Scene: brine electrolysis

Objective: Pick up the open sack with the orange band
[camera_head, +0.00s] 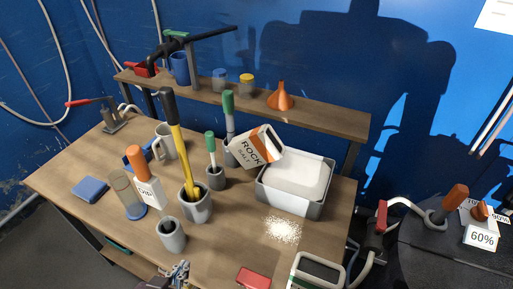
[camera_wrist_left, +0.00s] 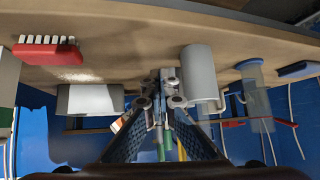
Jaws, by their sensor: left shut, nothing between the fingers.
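The sack (camera_head: 250,151) is white with "ROCK SALT" lettering and an orange band. It sits tilted at the left edge of the grey bin of white salt (camera_head: 323,186). Whether it rests on the rim I cannot tell. A small white and orange part, probably the sack, shows in the left wrist view (camera_wrist_left: 117,125) beside my gripper, mostly hidden. My left gripper (camera_head: 179,270) is at the bottom of the head view, well apart from the sack on the near side. It is shut and empty, and its fingers also show in the left wrist view (camera_wrist_left: 160,90). My right gripper is not in view.
Grey cups (camera_head: 171,236) and a holder with a yellow-handled tool (camera_head: 180,135) stand left of the sack. Spilled salt (camera_head: 283,229), a red brush (camera_head: 253,278) and a pale open-topped container (camera_head: 316,273) lie nearer. A raised shelf (camera_head: 325,118) runs behind.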

